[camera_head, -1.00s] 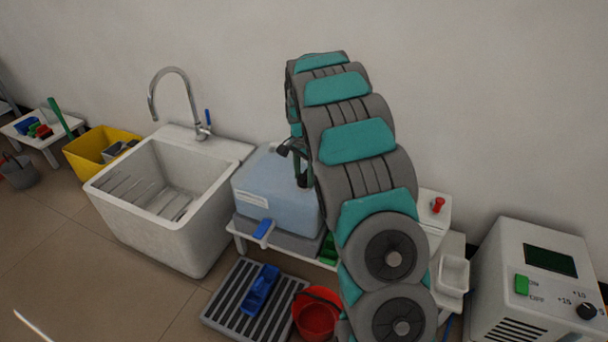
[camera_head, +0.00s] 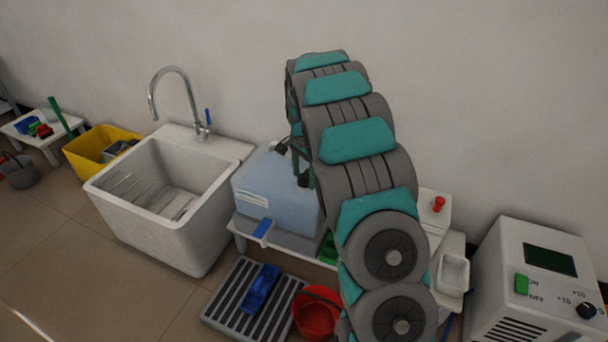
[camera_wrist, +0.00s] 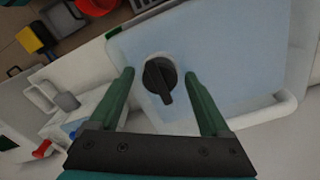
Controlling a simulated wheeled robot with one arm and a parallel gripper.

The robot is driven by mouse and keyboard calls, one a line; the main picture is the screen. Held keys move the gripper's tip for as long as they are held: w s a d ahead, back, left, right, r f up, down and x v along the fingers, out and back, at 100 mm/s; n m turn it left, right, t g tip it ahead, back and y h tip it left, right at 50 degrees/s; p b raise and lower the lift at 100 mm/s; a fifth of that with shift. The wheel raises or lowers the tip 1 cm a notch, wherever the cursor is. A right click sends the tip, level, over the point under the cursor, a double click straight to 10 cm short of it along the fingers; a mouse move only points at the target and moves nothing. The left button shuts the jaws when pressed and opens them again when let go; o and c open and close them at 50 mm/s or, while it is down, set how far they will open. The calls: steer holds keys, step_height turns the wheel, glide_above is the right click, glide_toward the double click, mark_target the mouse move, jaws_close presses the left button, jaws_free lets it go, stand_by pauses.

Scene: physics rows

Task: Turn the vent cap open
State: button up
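The vent cap (camera_wrist: 160,78) is a round black knob with a raised bar across it, on top of a pale blue tank (camera_head: 270,195). In the wrist view its bar runs nearly lengthwise, tilted slightly. My gripper (camera_wrist: 158,75) has two green fingers, open and spread on either side of the cap with a visible gap to each. In the head view my gripper (camera_head: 292,165) is over the tank's right part and largely hidden behind my arm. I cannot tell how far the fingertips are above the cap's base.
The tank has a blue-handled tap (camera_head: 263,229) and stands on a white bench. A white sink (camera_head: 150,215) with a faucet is left of it. A floor grate (camera_head: 225,312) and red bucket (camera_head: 317,315) are in front. A control box (camera_head: 535,285) stands right.

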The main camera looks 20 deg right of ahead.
mark_target(304, 174)
steer(key=shift+r, duration=0.15)
step_height(304, 174, up, 8)
steer(key=shift+f, duration=0.25)
stand_by(0.4)
